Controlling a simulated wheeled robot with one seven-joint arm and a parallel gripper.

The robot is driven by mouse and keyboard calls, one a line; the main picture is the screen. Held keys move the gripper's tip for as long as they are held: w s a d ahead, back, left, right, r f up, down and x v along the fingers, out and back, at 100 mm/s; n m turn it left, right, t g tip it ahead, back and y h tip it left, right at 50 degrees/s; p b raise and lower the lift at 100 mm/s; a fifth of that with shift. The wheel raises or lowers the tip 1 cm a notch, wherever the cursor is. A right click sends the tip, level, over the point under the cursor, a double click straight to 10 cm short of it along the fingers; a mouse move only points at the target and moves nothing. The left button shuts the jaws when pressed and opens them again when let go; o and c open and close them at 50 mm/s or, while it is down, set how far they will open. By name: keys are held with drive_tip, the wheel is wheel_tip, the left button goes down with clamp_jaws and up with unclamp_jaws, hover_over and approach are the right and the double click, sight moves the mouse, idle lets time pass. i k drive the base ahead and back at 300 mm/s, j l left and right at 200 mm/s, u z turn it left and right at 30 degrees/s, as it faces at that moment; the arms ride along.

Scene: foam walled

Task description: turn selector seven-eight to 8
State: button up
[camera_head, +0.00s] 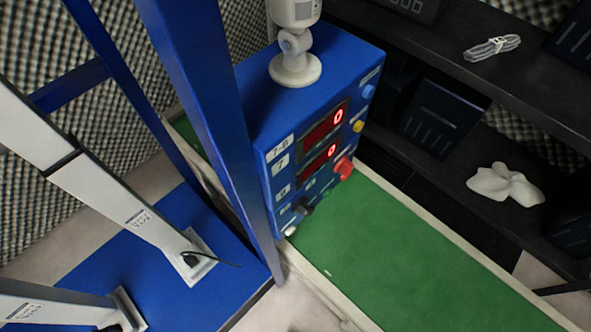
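A blue control box (318,108) stands at the middle of the head view, seen tilted and from above. A blue post hides part of the box's left side. My gripper is not in view.
A blue post (205,110) rises close in front of the box. A green surface (400,255) with a pale rim extends right. Red (344,168), yellow (358,127) and blue (368,91) controls sit on the face. Dark shelves (450,130) stand behind.

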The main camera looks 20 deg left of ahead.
sight(300, 207)
drive_tip(key=k+j+u, duration=0.1)
drive_tip(key=k+j, duration=0.15)
drive_tip(key=k+j+u, duration=0.1)
drive_tip(key=j, duration=0.3)
drive_tip(key=k+j+u, duration=0.15)
drive_tip(key=k+j, duration=0.2)
